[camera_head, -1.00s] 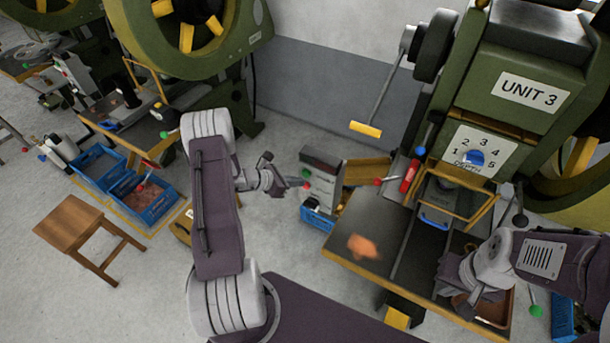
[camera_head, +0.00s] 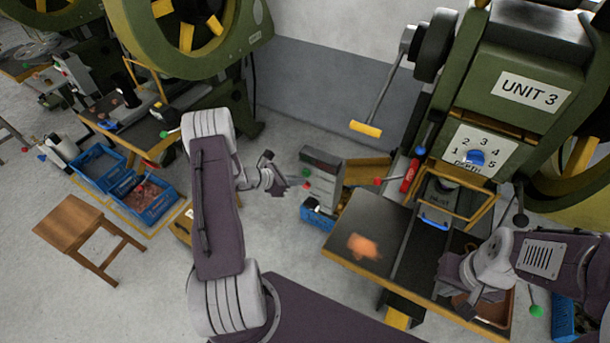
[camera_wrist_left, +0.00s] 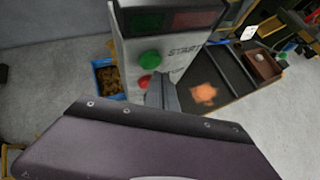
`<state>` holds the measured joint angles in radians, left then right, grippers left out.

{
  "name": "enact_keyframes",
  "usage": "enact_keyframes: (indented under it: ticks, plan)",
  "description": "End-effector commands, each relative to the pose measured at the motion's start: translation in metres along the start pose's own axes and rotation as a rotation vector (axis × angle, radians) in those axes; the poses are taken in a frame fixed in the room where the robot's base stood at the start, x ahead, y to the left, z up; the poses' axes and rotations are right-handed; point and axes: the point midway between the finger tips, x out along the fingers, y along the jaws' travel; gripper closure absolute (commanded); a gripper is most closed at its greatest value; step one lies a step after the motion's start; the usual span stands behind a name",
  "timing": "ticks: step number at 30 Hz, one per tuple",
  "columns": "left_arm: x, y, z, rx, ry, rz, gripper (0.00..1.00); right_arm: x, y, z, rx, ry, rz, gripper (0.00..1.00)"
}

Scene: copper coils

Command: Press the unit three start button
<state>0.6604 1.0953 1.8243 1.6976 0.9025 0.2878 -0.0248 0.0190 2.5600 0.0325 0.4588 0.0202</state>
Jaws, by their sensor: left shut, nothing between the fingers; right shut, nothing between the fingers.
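The grey control box (camera_head: 322,180) stands left of the UNIT 3 press (camera_head: 530,90). In the left wrist view its front carries a green button (camera_wrist_left: 149,58) beside the lettering "START" and a red button (camera_wrist_left: 143,82) below it. My left gripper (camera_head: 299,181) is shut and empty, pointing at the box front. In the left wrist view its fingertips (camera_wrist_left: 163,88) overlap the panel just right of the red button and below the green one; I cannot tell whether they touch it. My right gripper (camera_head: 466,303) is shut, low over the right side of the press table, partly hidden.
The press table (camera_head: 350,262) bears an orange copper piece (camera_head: 363,246). A yellow-handled lever (camera_head: 366,129) hangs at the press's left. A blue bin (camera_head: 318,218) sits below the box. A wooden stool (camera_head: 80,225) stands at left on open floor.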

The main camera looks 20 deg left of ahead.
Motion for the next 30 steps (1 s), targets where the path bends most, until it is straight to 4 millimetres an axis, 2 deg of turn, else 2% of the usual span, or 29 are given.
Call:
enact_keyframes:
  ticks: [30]
  plan:
    - [0.0082,0.0061,0.0056,0.001,0.000,0.000,1.00,0.0063,0.0001,0.0006,0.000,0.000,0.000,1.00]
